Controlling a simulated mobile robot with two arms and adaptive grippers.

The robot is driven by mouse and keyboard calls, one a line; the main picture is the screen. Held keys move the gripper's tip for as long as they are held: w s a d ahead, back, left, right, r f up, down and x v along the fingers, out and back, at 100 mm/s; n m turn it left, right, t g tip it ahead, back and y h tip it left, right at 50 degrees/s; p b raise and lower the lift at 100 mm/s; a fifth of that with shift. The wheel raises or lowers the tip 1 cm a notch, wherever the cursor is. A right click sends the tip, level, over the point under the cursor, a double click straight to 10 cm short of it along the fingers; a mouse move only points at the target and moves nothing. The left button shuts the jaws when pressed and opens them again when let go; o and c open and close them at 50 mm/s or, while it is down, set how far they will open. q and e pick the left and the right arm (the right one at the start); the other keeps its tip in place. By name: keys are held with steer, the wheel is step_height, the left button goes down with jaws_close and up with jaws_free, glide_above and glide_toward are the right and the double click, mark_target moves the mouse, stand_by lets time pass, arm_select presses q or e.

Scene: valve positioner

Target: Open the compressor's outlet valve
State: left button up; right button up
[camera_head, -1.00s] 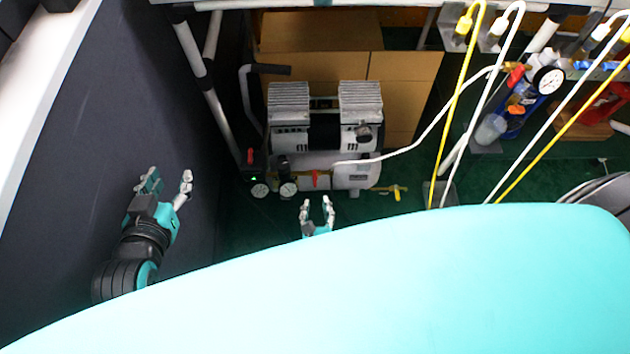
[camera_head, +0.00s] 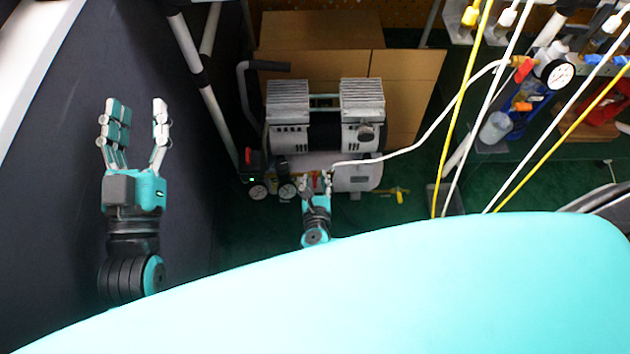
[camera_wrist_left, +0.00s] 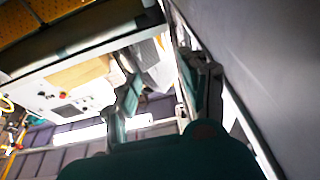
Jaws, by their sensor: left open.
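The compressor (camera_head: 325,125) stands on the floor with two ribbed silver heads and a pale tank below. A small red handle (camera_head: 314,177) shows low on its front, partly hidden by my right gripper. A yellow-handled valve (camera_head: 397,195) sits at its lower right. I cannot tell for sure which is the outlet valve. My right gripper (camera_head: 316,177) has its fingers apart at the tank's front, around or just in front of the red handle; contact is unclear. My left gripper (camera_head: 136,101) is open and empty at the left, away from the compressor; its fingers show in the left wrist view (camera_wrist_left: 168,75).
Cardboard boxes (camera_head: 330,38) stand behind the compressor. Two gauges (camera_head: 287,191) sit left of the red handle. A white hose (camera_head: 430,130) runs right from the tank. Yellow and white hoses hang at the right. A dark panel (camera_head: 70,150) is close to my left arm.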

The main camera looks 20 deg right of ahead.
jaws_close()
